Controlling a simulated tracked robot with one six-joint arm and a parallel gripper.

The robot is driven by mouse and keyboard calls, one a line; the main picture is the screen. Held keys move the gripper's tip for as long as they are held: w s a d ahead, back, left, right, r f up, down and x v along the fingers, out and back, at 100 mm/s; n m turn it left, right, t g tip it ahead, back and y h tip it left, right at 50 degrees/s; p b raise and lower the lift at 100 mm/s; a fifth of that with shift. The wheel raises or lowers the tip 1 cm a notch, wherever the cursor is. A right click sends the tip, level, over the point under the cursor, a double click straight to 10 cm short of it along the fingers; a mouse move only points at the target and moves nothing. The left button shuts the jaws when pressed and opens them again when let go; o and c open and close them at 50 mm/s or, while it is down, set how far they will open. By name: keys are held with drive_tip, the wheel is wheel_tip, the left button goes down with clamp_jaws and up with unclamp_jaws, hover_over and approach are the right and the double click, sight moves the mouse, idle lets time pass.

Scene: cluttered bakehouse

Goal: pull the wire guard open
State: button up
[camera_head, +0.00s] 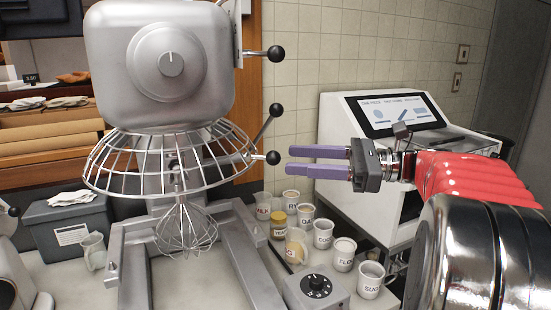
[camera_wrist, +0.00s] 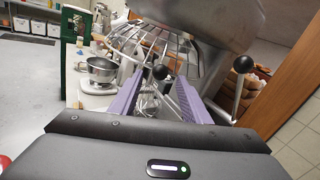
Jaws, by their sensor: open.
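The mixer's wire guard (camera_head: 165,165) is a silver cage hanging under the grey mixer head (camera_head: 160,65), around a whisk (camera_head: 186,228). A short handle with a black ball knob (camera_head: 273,158) sticks out at the guard's right side. My gripper (camera_head: 289,161) has two purple fingers, open and empty, pointing left just to the right of that knob in the head view. In the wrist view the black knob (camera_wrist: 160,72) shows between the fingertips, with the guard (camera_wrist: 150,42) behind it. I see no contact.
Two more black-knobbed levers (camera_head: 276,53) (camera_head: 276,110) stick out above the guard's knob. Labelled cups (camera_head: 344,253) and a dial box (camera_head: 317,288) stand on the bench below. A grey machine with a screen (camera_head: 395,112) stands behind my arm.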

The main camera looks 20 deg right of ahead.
sight(274, 158)
drive_tip(key=shift+x, duration=3.15)
clamp_jaws()
drive_tip(key=shift+d, duration=0.15)
